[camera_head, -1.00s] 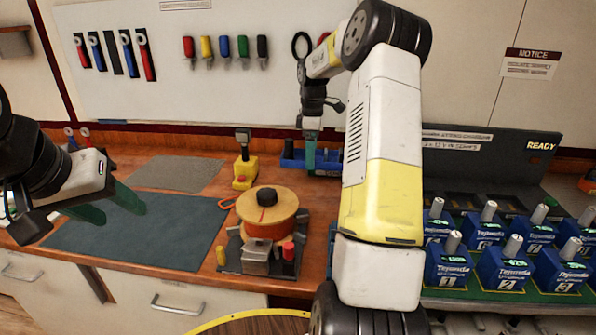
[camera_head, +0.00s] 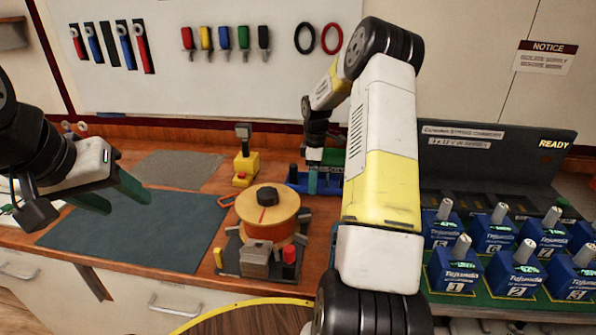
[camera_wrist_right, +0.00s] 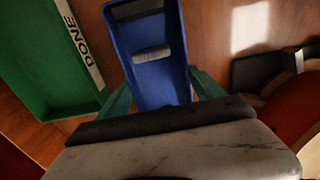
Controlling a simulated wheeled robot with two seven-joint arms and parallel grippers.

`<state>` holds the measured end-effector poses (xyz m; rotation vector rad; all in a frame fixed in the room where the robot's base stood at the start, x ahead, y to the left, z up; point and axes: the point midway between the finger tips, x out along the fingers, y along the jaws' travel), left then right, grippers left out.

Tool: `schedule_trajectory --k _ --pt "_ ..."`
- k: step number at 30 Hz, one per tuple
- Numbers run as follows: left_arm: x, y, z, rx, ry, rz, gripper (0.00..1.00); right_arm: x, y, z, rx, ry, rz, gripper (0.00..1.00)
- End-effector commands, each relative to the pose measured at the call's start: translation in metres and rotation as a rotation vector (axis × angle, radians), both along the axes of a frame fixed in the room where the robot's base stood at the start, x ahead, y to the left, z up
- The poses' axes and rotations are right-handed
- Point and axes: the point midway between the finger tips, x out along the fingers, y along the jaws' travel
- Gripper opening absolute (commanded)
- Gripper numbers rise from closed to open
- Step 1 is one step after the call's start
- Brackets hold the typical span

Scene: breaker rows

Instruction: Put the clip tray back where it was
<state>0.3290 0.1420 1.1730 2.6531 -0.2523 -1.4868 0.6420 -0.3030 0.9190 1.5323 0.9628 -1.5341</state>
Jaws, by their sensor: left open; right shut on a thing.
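The clip tray (camera_head: 298,182) is a narrow blue tray at the back of the bench, partly behind my right forearm in the head view. In the right wrist view the tray (camera_wrist_right: 160,85) shows a dark piece and a grey piece inside. My right gripper (camera_head: 318,182) is shut on the tray, with a green finger at each side. I cannot tell if the tray touches the bench. My left gripper (camera_head: 120,193) is open and empty above the dark mat at the left.
A green DONE tray (camera_wrist_right: 45,60) lies close left of the clip tray in the wrist view. A spool fixture (camera_head: 267,212) and a yellow tool (camera_head: 245,165) stand nearby. Blue breakers (camera_head: 508,262) fill the rack at right. The dark mat (camera_head: 135,232) is clear.

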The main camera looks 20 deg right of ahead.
Motion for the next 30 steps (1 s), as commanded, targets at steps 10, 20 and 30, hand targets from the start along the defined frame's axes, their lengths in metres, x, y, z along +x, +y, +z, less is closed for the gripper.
schedule_trajectory --k 10,20,30 --pt "0.0 0.0 0.0 0.0 0.0 0.0 0.52 0.001 0.0 -0.004 -0.001 -0.002 0.001 0.19" --pt "0.0 0.0 0.0 0.0 0.0 0.0 0.52 0.0 0.0 -0.004 0.0 -0.001 0.001 0.99" --pt "0.0 0.0 0.0 0.0 0.0 0.0 0.52 0.001 0.0 0.024 -0.001 -0.005 0.001 0.99"
